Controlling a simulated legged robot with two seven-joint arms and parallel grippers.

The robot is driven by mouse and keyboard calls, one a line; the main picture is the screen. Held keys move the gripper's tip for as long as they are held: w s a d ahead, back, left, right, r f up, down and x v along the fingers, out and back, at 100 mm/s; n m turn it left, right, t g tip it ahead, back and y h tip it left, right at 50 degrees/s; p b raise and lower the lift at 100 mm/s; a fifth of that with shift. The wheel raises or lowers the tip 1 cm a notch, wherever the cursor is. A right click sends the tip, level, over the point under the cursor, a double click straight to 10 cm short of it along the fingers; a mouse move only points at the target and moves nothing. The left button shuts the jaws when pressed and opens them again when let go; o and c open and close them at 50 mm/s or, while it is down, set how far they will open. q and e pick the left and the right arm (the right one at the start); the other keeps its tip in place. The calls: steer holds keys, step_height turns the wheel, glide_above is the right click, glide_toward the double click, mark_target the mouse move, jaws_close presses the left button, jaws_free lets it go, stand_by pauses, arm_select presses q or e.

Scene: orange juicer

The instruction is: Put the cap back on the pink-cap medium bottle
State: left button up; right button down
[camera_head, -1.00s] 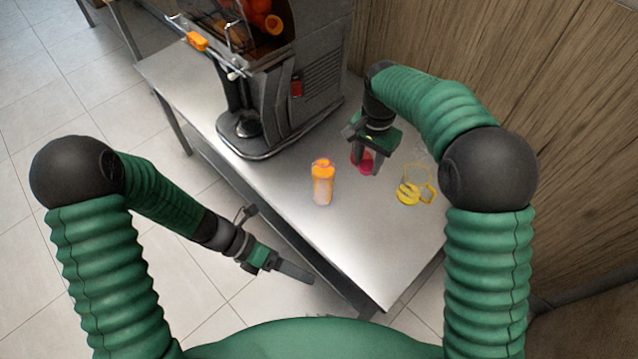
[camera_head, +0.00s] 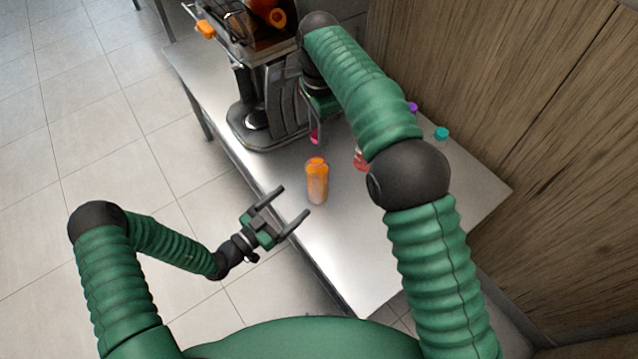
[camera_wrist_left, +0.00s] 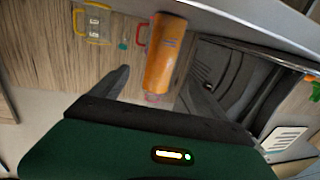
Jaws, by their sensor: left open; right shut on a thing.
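The medium bottle (camera_head: 317,184), filled with orange, stands upright on the table in the head view. It also shows in the left wrist view (camera_wrist_left: 168,52), upside down in the picture and framed between my left fingers. A pink rim or band shows at its top end. My left gripper (camera_head: 292,202) is open and empty at the table's front edge, its fingertips pointing at the bottle and just short of it. My right gripper (camera_head: 316,122) is shut on the pink cap (camera_head: 315,137), behind the bottle and apart from it. My right forearm partly hides that gripper.
The juicer (camera_head: 270,100) stands at the back left of the table (camera_head: 365,275). A red item (camera_head: 360,158), a purple top (camera_head: 412,107) and a teal top (camera_head: 441,133) show beside my right arm. The table's front is clear.

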mark_target(309, 187)
arm_select(q)
steer(key=shift+w+a, duration=0.1)
steer(key=shift+a, duration=0.15)
arm_select(e)
steer(key=shift+a, duration=0.45)
arm_select(q)
steer(key=shift+w+d, duration=0.15)
steer(key=shift+w, duration=0.05)
arm_select(e)
steer(key=shift+a, duration=0.15)
arm_select(q)
steer(key=x, duration=1)
steer(key=shift+d+f, duration=0.1)
steer(key=shift+d, duration=0.2)
arm_select(e)
steer(key=shift+d, duration=0.4)
arm_select(q)
steer(key=shift+w+d, duration=0.15)
steer(key=shift+w, duration=0.25)
arm_select(e)
steer(key=shift+a, duration=0.2)
arm_select(q)
steer(key=shift+d, duration=0.1)
steer(key=shift+c, duration=0.3)
arm_select(e)
steer(key=shift+d, duration=0.1)
